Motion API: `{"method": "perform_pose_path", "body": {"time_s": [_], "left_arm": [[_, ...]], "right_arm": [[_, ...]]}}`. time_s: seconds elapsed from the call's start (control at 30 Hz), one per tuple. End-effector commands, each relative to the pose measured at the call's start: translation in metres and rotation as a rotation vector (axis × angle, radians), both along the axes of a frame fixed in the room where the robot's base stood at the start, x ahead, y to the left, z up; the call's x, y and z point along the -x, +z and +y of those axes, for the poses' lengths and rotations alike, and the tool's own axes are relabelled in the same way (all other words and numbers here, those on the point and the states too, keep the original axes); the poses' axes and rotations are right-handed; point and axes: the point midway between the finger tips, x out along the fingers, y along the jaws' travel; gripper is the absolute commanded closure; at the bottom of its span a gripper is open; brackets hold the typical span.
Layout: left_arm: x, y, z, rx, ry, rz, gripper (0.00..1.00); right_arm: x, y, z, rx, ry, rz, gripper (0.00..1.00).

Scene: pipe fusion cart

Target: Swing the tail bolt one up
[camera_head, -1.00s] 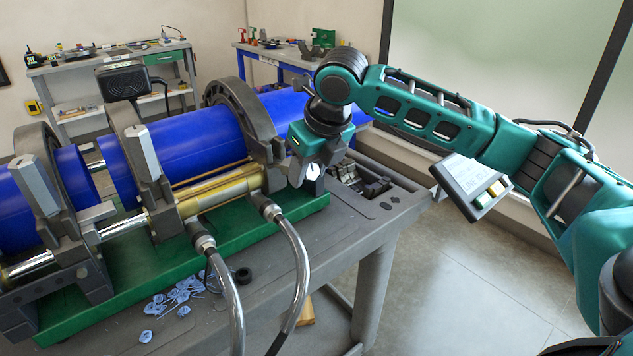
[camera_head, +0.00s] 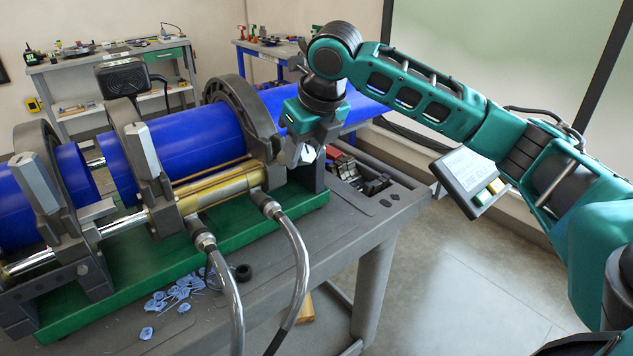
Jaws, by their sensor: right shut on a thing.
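The fusion machine on the cart has several dark clamp rings, among them the one at the tail end (camera_head: 243,120) around the blue pipe (camera_head: 192,150). My right gripper (camera_head: 305,152) is beside this ring, at its right side, with the jaws pointing down. It is shut on a small light metal piece, the tail bolt's end (camera_head: 307,155), most of which the jaws hide. Two similar light grey bolts stand on the nearer rings, one on the middle ring (camera_head: 141,146) and one at the left (camera_head: 35,183). My left gripper is not in view.
Two hoses (camera_head: 298,255) curve from the brass cylinder (camera_head: 220,190) over the cart's front. Blue shavings (camera_head: 175,295) lie on the cart top (camera_head: 340,225). A tray (camera_head: 375,188) of dark parts sits right of the machine. Benches stand behind.

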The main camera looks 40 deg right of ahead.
Motion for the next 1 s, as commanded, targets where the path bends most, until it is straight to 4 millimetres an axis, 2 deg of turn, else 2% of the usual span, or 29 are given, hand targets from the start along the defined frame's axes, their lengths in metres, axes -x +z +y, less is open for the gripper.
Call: {"method": "perform_pose_path", "body": {"time_s": [0.23, 0.5, 0.83, 1.0], "left_arm": [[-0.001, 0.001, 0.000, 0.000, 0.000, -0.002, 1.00], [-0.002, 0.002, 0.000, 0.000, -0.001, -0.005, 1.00], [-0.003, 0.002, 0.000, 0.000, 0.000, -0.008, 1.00], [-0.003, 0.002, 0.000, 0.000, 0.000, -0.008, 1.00]], "right_arm": [[-0.005, 0.006, 0.000, -0.001, -0.003, -0.004, 0.71], [-0.017, 0.021, 0.001, -0.001, -0.002, -0.005, 0.71], [-0.018, 0.022, 0.001, -0.001, -0.001, -0.003, 0.71], [-0.026, 0.030, 0.002, -0.002, -0.001, -0.006, 0.71]]}}
